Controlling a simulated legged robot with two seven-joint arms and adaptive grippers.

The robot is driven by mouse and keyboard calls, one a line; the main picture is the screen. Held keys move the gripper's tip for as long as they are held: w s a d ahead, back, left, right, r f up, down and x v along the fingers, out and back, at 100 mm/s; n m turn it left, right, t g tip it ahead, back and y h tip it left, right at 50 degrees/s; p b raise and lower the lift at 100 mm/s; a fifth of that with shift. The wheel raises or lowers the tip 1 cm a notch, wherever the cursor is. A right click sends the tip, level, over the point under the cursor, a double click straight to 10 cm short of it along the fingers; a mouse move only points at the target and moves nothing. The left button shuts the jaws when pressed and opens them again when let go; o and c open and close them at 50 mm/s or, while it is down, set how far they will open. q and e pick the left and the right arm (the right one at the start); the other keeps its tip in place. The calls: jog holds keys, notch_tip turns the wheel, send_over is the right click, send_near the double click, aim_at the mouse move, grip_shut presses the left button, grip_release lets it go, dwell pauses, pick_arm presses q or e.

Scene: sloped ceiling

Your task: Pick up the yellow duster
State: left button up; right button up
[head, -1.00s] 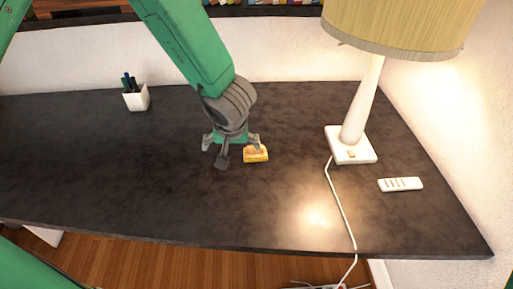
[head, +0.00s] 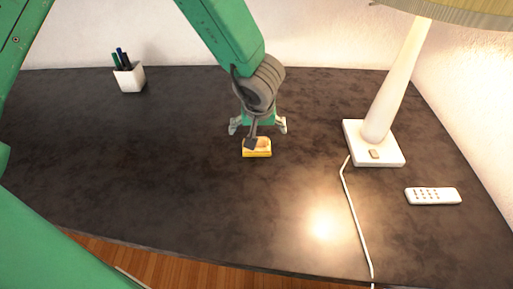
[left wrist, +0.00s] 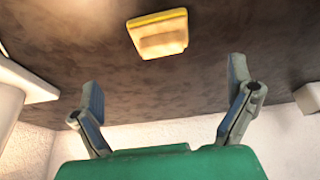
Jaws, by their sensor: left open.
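The yellow duster (head: 257,152) is a small block with a paler top, lying on the dark desk near the middle of the head view. In the left wrist view the duster (left wrist: 160,38) lies at the top, beyond the spread fingers of the left gripper (left wrist: 165,95). The left gripper is open, with nothing between its fingers. My right gripper is not in view.
A white lamp (head: 375,145) stands right of the duster, its cord (head: 352,210) running to the front edge. A white remote (head: 433,196) lies at the right. A white pen cup (head: 130,78) stands at the back left. The dark desk (head: 150,170) is clear left of the duster.

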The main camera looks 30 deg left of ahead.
aim_at(261, 141)
pick_arm(q)
jog(key=x, duration=0.2)
jog(key=d+b+x, duration=0.1)
jog(key=x, duration=0.2)
jog(key=shift+w+f, duration=0.1)
jog(key=a+f, duration=0.1)
jog(key=w+f, duration=0.1)
jog(key=f, duration=0.1)
jog(key=a+f+b, duration=0.1)
jog(key=shift+w+a+f, duration=0.2)
jog(key=shift+w+a, duration=0.1)
jog(key=shift+w, duration=0.1)
jog(key=shift+w+f, duration=0.15)
jog(key=shift+f, duration=0.05)
jog(key=shift+d, duration=0.15)
jog(key=shift+d+r, duration=0.1)
jog(key=shift+r, duration=0.05)
jog(key=shift+c, duration=0.9)
jog(key=shift+d, duration=0.1)
jog(key=c, duration=1.1)
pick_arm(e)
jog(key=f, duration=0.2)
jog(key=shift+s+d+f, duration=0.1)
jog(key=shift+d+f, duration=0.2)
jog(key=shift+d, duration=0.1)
